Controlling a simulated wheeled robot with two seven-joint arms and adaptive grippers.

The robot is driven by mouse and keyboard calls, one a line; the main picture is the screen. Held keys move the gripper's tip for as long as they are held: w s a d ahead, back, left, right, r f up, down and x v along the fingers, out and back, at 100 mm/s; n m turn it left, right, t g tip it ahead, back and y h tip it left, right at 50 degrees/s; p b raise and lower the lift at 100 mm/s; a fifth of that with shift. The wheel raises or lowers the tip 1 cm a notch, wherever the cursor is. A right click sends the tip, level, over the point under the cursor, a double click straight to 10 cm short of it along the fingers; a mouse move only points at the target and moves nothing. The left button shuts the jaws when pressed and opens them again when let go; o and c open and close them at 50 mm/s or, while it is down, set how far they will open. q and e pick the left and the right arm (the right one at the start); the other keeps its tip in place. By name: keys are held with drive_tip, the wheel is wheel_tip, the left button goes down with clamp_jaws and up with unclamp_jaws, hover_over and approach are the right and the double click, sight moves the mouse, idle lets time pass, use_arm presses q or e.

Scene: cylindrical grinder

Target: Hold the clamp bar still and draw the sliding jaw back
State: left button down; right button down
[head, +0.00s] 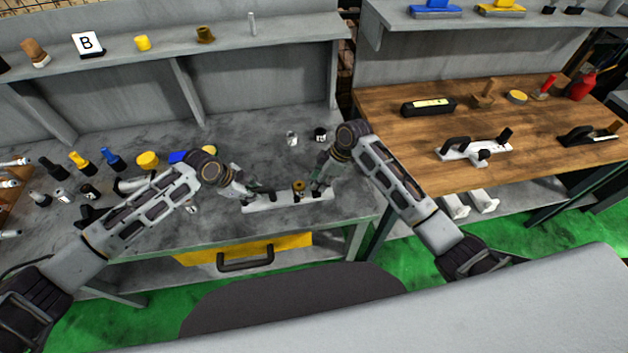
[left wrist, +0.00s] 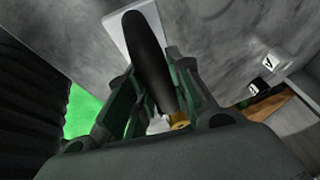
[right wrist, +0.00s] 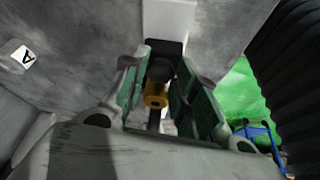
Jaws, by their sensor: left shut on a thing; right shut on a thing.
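The clamp lies across a white base plate (head: 285,201) on the grey bench. My left gripper (head: 266,194) is shut on a long black part at the left, taken as the clamp bar (left wrist: 145,55). A brass piece (left wrist: 179,120) shows beyond its fingers. My right gripper (head: 317,187) is at the right end, shut on a dark part, taken as the sliding jaw (right wrist: 160,70). The brass piece (right wrist: 155,95) shows between its green fingers and, in the head view, between the grippers (head: 299,185). The fingers hide much of the clamp.
Several coloured bottles and caps (head: 110,158) stand left on the bench. A yellow drawer (head: 290,242) is below the front edge. A wooden bench (head: 470,115) with tools stands right. The bench behind the clamp is mostly clear.

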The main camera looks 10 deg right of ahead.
drive_tip(key=shift+d, duration=0.9)
drive_tip(key=c, duration=1.1)
unclamp_jaws()
drive_tip(key=shift+r, duration=0.1)
drive_tip(key=shift+r, duration=0.2)
drive_tip(key=v, duration=1.1)
drive_tip(key=shift+r, duration=0.2)
use_arm(q)
drive_tip(key=c, duration=1.2)
unclamp_jaws()
